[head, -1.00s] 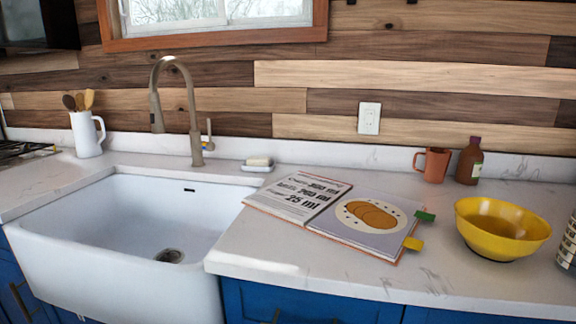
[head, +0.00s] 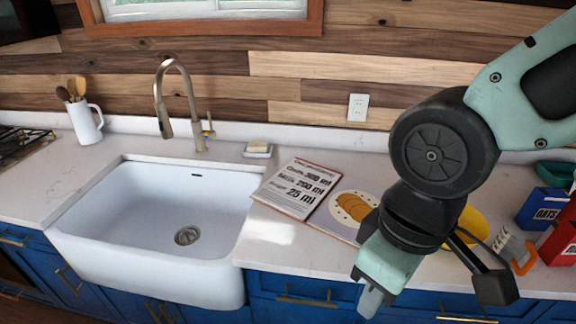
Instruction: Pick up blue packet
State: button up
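A blue packet (head: 540,209) with a white label reading OATS stands upright on the counter at the far right of the head view. My gripper (head: 370,300) hangs in front of the counter edge, low and left of the packet, well apart from it. Its grey tip points down and looks edge-on, so the gap between the fingers cannot be made out. No object shows at the tip.
My arm partly hides a yellow bowl (head: 474,223) and the open book (head: 298,188). A red box (head: 562,236) and a grater with an orange handle (head: 527,258) stand close to the packet. A green bowl (head: 553,174) is behind. The sink (head: 150,210) is left.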

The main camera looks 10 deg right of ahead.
aim_at(542, 205)
jog(key=z, duration=1.25)
